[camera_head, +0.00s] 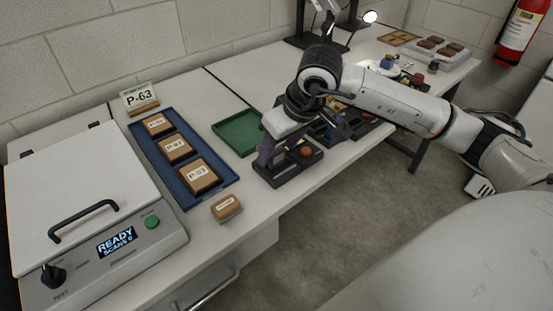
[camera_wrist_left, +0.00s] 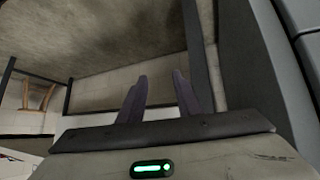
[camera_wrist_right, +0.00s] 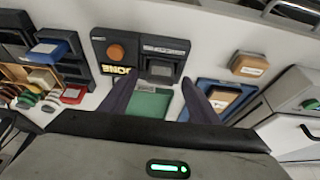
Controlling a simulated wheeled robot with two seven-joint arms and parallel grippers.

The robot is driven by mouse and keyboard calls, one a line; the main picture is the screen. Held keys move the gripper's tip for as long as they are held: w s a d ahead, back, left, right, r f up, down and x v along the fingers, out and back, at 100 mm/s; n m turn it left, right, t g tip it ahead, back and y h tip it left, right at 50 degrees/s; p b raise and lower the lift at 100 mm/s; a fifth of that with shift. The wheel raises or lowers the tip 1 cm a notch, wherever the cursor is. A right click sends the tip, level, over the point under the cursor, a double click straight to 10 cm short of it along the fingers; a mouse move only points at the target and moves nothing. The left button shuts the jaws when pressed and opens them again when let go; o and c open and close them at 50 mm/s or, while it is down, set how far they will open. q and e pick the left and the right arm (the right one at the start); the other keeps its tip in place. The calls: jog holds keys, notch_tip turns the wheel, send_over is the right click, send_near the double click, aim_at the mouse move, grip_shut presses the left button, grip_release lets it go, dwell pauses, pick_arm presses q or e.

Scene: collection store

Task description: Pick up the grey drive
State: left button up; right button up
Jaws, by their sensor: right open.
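My right gripper (camera_head: 304,142) is open over the dark two-part unit near the table's front edge; its fingers (camera_wrist_right: 154,92) are spread and empty in the right wrist view. The unit has an orange button (camera_wrist_right: 116,52) in one part and a grey-topped piece (camera_wrist_right: 161,69) in the other. This piece may be the grey drive; I cannot tell for sure. It lies beyond the fingertips in that picture, with no contact visible. In the head view the gripper partly covers the unit (camera_head: 283,172). My left gripper (camera_wrist_left: 158,76) shows only in its own wrist view, with an empty gap between its fingers.
A green tray (camera_head: 238,132) lies beside the unit. A blue tray (camera_head: 222,188) holds labelled brown blocks, and a loose brown block (camera_head: 226,208) lies near the front edge. A scanner box (camera_head: 95,215) stands at left. More dark holders (camera_wrist_right: 62,62) flank the unit.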

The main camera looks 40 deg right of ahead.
jog(key=shift+c, duration=0.4)
jog(key=c, duration=1.1)
jog(key=shift+c, duration=0.4)
